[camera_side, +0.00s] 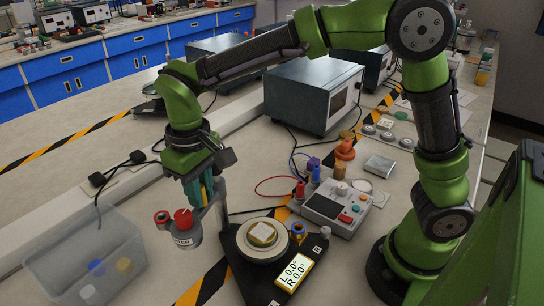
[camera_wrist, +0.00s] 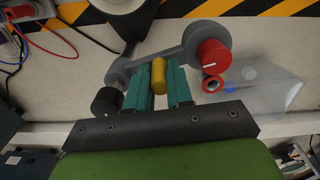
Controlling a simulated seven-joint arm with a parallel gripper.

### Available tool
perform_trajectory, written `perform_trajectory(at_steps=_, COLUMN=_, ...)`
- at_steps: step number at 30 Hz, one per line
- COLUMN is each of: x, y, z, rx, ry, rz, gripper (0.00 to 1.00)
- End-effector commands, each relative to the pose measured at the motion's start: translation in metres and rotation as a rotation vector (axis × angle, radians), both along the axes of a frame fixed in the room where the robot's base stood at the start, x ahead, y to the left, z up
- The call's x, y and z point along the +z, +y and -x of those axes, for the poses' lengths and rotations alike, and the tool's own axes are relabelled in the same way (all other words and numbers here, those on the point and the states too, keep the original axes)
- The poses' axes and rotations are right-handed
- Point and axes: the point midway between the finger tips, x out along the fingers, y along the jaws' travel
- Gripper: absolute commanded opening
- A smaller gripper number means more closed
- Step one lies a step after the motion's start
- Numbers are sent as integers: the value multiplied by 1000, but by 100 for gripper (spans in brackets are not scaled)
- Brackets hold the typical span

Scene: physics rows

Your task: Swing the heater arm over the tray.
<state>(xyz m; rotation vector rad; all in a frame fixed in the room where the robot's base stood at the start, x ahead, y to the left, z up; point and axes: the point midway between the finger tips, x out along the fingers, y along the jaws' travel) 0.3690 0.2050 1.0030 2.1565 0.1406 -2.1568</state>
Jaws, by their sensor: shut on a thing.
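The heater arm is a grey swing arm with a red-knobbed, labelled head (camera_side: 183,228), left of the round grey tray (camera_side: 244,250) in the side view. A pale square piece sits in the tray, on a black triangular base. In the wrist view the grey heater arm (camera_wrist: 150,64) runs from a post at left to the red knob at right. A yellow peg (camera_wrist: 158,75) stands on it between the teal fingers of my gripper (camera_wrist: 160,88). My gripper (camera_side: 207,195) points down, shut on the peg.
A clear bin (camera_side: 80,262) with coloured caps stands at left, near the heater head. A display (camera_side: 293,272) lies on the base right of the tray. A control box (camera_side: 330,207) with cables and a grey instrument (camera_side: 312,95) stand behind. Striped tape crosses the bench.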

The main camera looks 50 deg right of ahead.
Motion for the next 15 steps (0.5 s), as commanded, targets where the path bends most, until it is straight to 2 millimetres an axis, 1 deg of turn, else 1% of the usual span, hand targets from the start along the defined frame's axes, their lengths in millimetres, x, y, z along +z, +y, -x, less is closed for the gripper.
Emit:
perform_trajectory(at_steps=8, x=1, y=-4, z=8, rx=141, ry=1, rz=-2, gripper=0)
perform_trajectory(at_steps=15, x=1, y=-10, z=18, rx=357, ry=-1, rz=-2, gripper=0)
